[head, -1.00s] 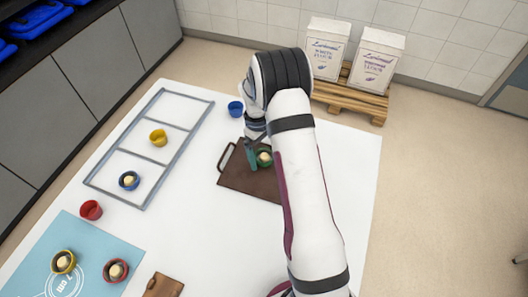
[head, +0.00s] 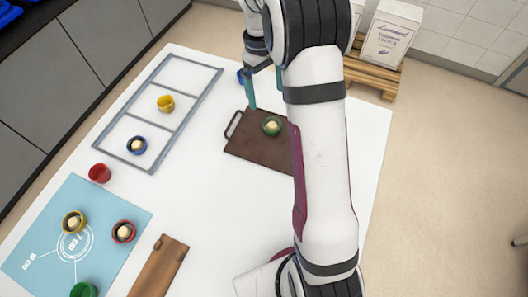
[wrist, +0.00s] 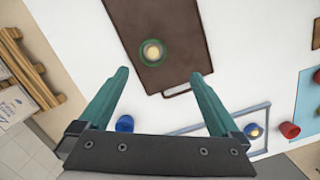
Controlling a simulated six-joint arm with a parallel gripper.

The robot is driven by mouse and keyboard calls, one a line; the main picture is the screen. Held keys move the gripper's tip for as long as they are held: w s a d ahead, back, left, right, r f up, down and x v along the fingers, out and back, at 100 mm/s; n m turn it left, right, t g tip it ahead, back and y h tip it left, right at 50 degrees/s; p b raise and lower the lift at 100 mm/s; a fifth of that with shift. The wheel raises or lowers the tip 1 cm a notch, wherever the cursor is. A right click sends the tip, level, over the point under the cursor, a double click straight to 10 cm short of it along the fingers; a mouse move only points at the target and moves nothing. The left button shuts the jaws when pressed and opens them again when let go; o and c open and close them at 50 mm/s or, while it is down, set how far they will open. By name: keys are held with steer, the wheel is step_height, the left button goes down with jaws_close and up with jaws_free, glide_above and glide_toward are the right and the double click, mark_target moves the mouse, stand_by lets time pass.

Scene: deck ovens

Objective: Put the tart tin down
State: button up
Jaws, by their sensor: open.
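A green tart tin (head: 271,126) with a pale ball in it sits upright on a dark brown board (head: 245,151). It also shows in the wrist view (wrist: 152,52), on the board near its handle end. My gripper (head: 264,92) is open and empty, raised above the board and apart from the tin. In the wrist view its two teal fingers (wrist: 160,73) are spread wide with nothing between the tips. My arm covers the right part of the board in the head view.
A grey frame (head: 153,169) at left holds a yellow tin (head: 165,103) and a blue tin (head: 136,146). Red tin (head: 99,173) stands nearby. A light blue mat (head: 40,238) bears several tins. A blue tin (wrist: 124,123) stands near the board's handle.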

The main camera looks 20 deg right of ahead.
steer(key=s+a+r+m, duration=0.3)
steer(key=s+a+r, duration=0.3)
steer(key=s+r, duration=0.3)
steer(key=s+a+f+m+y, duration=0.1)
steer(key=s+a+m, duration=0.2)
steer(key=s, duration=0.7)
steer(key=s+a+m+t+y, duration=0.1)
steer(key=s+a+m, duration=0.2)
steer(key=s, duration=0.7)
steer(key=shift+s+a+f, duration=0.2)
steer(key=shift+a+f, duration=0.15)
steer(key=shift+f, duration=0.05)
